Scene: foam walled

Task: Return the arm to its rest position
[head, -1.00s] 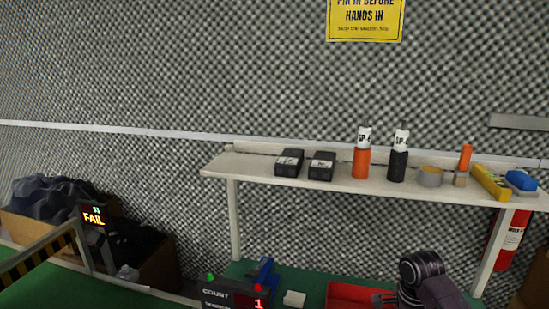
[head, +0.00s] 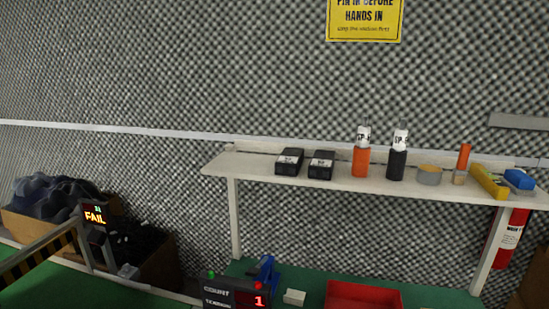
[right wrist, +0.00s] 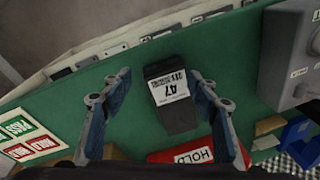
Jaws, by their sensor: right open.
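My right gripper (right wrist: 161,82) shows in the right wrist view, its two blue-padded fingers spread wide apart with nothing held between them. Beyond the fingers, a black device (right wrist: 180,119) with a white label lies on the green work surface (right wrist: 110,72), and the view does not show contact between them. Neither gripper nor arm is in the head view. My left gripper is not in view.
A shelf (head: 260,168) carries bottles and black boxes above the bench. Below it are a red tray (head: 362,296), a count display (head: 235,292) and a blue fixture (head: 264,272). A grey box (right wrist: 288,55) stands right in the wrist view. Green bench areas are clear.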

